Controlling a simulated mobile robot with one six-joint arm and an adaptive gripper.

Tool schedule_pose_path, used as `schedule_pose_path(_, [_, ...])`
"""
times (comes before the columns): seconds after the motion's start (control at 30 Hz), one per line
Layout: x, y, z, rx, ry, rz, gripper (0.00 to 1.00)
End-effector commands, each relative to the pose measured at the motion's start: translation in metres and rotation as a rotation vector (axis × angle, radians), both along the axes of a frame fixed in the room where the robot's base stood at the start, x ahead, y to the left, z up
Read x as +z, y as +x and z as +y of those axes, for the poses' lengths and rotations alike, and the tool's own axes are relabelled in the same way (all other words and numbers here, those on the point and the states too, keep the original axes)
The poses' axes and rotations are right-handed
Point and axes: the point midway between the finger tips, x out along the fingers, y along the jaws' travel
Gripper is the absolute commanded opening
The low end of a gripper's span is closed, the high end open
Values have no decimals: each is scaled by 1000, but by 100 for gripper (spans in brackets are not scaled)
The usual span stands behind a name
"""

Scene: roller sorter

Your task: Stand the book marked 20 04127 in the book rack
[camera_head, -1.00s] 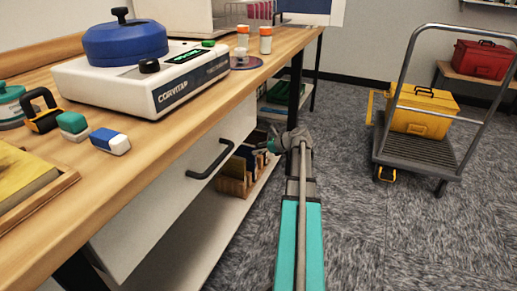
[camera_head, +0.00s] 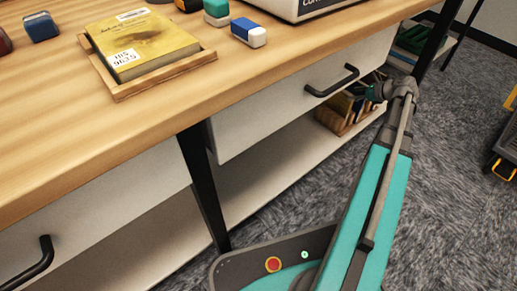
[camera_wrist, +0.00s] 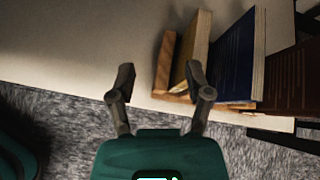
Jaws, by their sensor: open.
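The wooden book rack (camera_head: 325,119) stands on the low shelf under the bench, with several books in it. In the wrist view the rack (camera_wrist: 163,62) holds a tan book (camera_wrist: 199,48), a dark blue book (camera_wrist: 232,58) and a brownish book (camera_wrist: 292,80). My gripper (camera_wrist: 160,85) is open and empty, with its right finger close in front of the tan book; contact is unclear. A yellow book (camera_head: 150,45) lies flat in a wooden tray (camera_head: 122,93) on the bench; its label seems not to read 20 04127. I cannot read that mark on any book.
The bench top (camera_head: 60,130) lies above the shelf, with drawers and black handles (camera_head: 332,82) below it. A dark bench leg (camera_head: 203,185) stands left of the rack. A blue and white eraser (camera_head: 248,33) lies near the tray.

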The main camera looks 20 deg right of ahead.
Motion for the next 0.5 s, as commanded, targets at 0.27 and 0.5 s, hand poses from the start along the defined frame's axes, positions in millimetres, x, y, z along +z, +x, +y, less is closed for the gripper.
schedule_pose_path(0.27, [-20, 11, 85, 287, -234, 17, 65])
schedule_pose_path(0.5, [-36, 11, 149, 548, -425, 15, 65])
